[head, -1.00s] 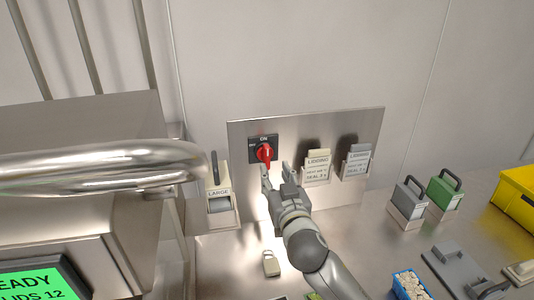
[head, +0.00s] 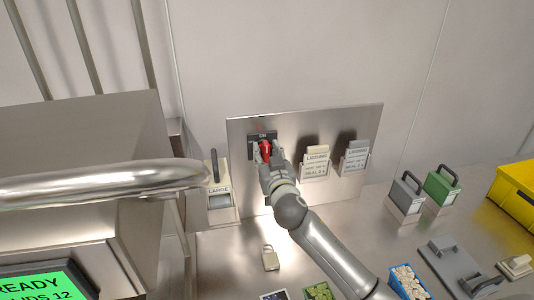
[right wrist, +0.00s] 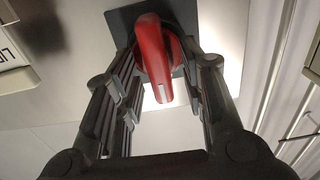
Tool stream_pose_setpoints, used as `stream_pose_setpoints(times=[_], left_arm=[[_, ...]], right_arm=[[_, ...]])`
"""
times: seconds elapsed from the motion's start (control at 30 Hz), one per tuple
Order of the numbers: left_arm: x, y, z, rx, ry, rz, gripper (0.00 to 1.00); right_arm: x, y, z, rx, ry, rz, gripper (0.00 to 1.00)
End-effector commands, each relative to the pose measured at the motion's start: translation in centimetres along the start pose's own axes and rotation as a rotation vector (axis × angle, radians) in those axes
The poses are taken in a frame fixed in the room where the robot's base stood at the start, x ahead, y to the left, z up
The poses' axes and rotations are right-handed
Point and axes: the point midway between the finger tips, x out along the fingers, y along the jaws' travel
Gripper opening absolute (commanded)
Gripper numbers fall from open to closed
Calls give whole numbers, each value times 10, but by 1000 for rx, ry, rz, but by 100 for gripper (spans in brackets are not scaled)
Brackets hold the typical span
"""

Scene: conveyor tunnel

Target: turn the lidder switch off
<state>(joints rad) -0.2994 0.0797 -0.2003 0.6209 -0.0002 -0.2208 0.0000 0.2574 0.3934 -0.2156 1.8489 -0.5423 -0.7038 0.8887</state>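The lidder switch is a red rotary handle (head: 265,147) on a dark square plate (head: 254,137), mounted on the steel wall panel. The plate has an ON label at its top. The handle looks roughly upright in the head view. My right gripper (head: 266,152) is at the switch, its fingers on either side of the handle. In the right wrist view the red handle (right wrist: 153,55) stands between the two spread fingers (right wrist: 160,75); I cannot tell whether they touch it. My left gripper is not in view.
Two card holders (head: 316,167) (head: 355,160) are on the panel right of the switch. A holder marked LARGE (head: 219,198) stands left. A padlock (head: 270,258) lies on the steel counter below. A large metal bar (head: 100,179) crosses the left side.

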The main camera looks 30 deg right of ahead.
Motion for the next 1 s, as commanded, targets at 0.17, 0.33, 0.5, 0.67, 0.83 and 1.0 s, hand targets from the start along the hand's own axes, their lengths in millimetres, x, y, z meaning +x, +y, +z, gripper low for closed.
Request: stream_pose_setpoints(times=[0.17,0.33,0.5,0.67,0.83,1.0], left_arm=[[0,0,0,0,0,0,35],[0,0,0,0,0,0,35],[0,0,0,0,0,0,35],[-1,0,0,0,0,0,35],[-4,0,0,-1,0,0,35],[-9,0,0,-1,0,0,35]], right_arm=[[0,0,0,0,0,0,22],[0,0,0,0,0,0,0],[0,0,0,-2,0,0,0],[0,0,0,-27,-1,0,0],[0,-1,0,-100,-1,1,0],[0,-2,0,-227,-1,1,0]])
